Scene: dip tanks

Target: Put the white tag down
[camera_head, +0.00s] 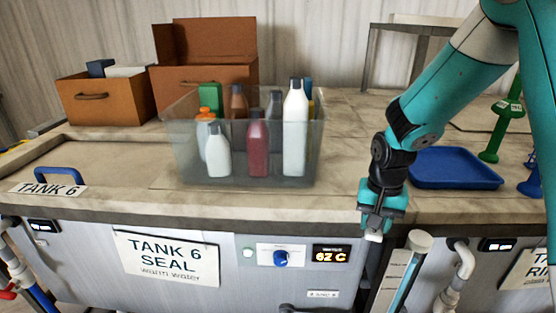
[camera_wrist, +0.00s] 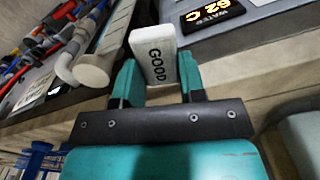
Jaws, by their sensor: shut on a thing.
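The white tag (camera_wrist: 155,58) is a small block with the word GOOD on its face, clear in the wrist view. My gripper (camera_wrist: 158,88) is shut on it, with one teal finger on each side. In the head view my gripper (camera_head: 375,222) points down at the counter's front edge, and a small white part of the tag (camera_head: 373,236) shows below the fingers. The tag hangs in front of the tank's front panel and appears clear of the counter top.
A clear bin (camera_head: 180,150) of several bottles stands left of my gripper. A blue tray (camera_head: 455,168) lies to the right, near a green stand (camera_head: 497,135). Brown boxes (camera_head: 205,60) stand behind. A white pipe (camera_head: 418,243) rises beside the tank front. Bare counter (camera_head: 345,150) lies between bin and arm.

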